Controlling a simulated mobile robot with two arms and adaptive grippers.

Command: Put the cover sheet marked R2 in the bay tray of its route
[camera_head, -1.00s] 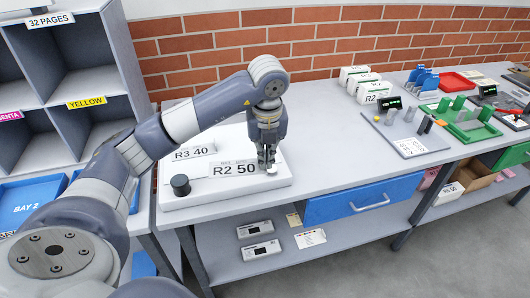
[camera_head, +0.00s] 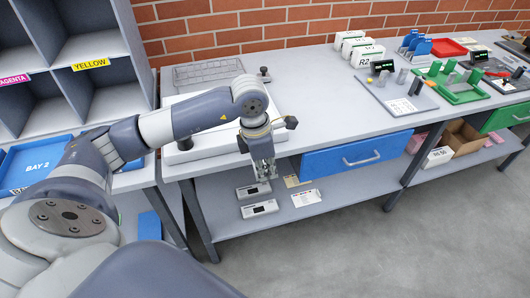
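My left gripper (camera_head: 263,173) hangs fingers down in front of the front edge of the white board (camera_head: 215,155). I cannot tell whether its fingers are open or shut, and no sheet shows clearly in it. The cover sheet marked R2 cannot be made out now; my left arm hides much of the board. A blue tray marked BAY 2 (camera_head: 38,180) lies at the left, under the grey shelf unit. My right gripper is not in view.
The grey shelf unit (camera_head: 128,45) has YELLOW and MAGENTA labels. White boxes (camera_head: 372,54), one marked R2, stand at the back. Green and blue holders stand at the right. A blue drawer (camera_head: 355,158) is under the bench (camera_head: 310,95); its middle top is clear.

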